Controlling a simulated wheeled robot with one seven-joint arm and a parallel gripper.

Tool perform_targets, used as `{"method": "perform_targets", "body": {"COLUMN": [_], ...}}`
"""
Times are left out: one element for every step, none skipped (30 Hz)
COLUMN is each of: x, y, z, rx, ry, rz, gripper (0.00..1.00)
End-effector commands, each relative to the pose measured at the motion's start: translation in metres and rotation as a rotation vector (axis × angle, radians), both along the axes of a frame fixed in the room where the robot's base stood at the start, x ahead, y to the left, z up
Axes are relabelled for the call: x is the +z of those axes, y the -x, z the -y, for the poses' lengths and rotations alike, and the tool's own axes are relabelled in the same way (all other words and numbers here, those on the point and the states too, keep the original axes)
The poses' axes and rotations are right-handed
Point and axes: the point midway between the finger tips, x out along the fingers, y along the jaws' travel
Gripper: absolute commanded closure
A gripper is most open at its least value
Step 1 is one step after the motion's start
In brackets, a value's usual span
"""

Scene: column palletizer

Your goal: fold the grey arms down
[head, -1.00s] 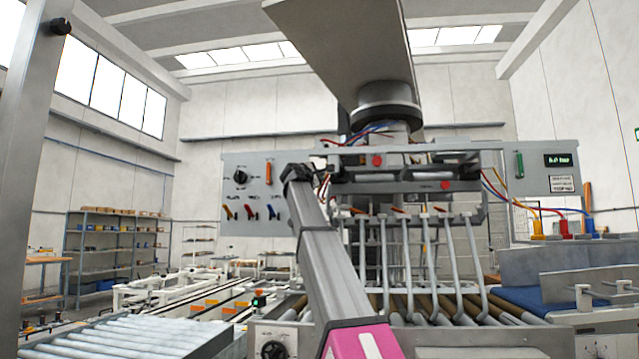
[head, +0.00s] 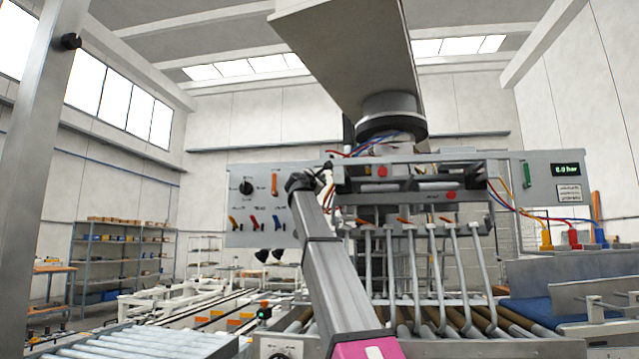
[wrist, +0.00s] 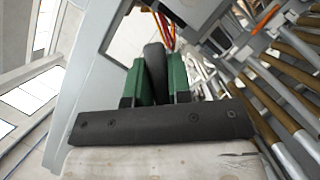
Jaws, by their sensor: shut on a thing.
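Several grey arms (head: 418,280) hang in a row below the palletizer head (head: 410,185) in the head view, reaching down in front of the brown rollers. They slant slightly and bend at their lower ends. My gripper (wrist: 155,88) has green jaws, shut on a dark grey rounded handle (wrist: 154,60) in the wrist view. In the head view my arm reaches up to the head's left end, beside the grey control panel (head: 258,207); its fingertips cannot be made out there. Some grey arms and rollers also show at the right of the wrist view.
The panel carries a black knob and several coloured levers. A roller conveyor (head: 150,343) lies at lower left, and a blue belt (head: 540,312) at right. Coloured hoses (head: 530,215) run to fittings at right. A grey post (head: 35,180) stands at far left.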

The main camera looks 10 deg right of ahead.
Motion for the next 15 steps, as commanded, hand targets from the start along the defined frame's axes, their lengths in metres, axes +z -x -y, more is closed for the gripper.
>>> {"method": "perform_targets", "body": {"x": [-0.0009, -0.0009, -0.0010, -0.0010, -0.0011, -0.0011, -0.0011, -0.0010, -0.0007, -0.0005, -0.0002, 0.0000, 0.0002, 0.0005, 0.0007], "y": [0.0006, 0.0006, 0.0005, 0.0006, 0.0006, 0.0006, 0.0006, 0.0004, 0.0004, 0.0003, 0.0001, -0.0001, -0.0002, -0.0003, -0.0005], "z": [0.0002, 0.0002, 0.0001, 0.0001, 0.0002, 0.0002, 0.0002, 0.0000, -0.0001, -0.0003, -0.0004, -0.0007, -0.0008, -0.0011, -0.0012], "rx": [-0.001, -0.001, -0.001, -0.001, -0.001, -0.001, -0.001, -0.001, 0.001, 0.001, 0.002, 0.002, 0.003, 0.003, 0.004], "ry": [0.001, 0.001, 0.000, 0.000, 0.000, 0.000, 0.000, -0.001, 0.000, 0.000, 0.000, 0.000, 0.001, 0.001, 0.000], "rz": [-0.002, -0.002, -0.001, -0.001, -0.001, -0.001, -0.001, 0.000, -0.001, 0.000, 0.000, 0.001, 0.001, 0.001, 0.002], "gripper": [1.00, 1.00, 1.00, 1.00, 1.00, 0.74, 0.65, 0.55, 0.55, 0.55, 0.55, 0.55, 0.55, 0.55, 0.55]}}
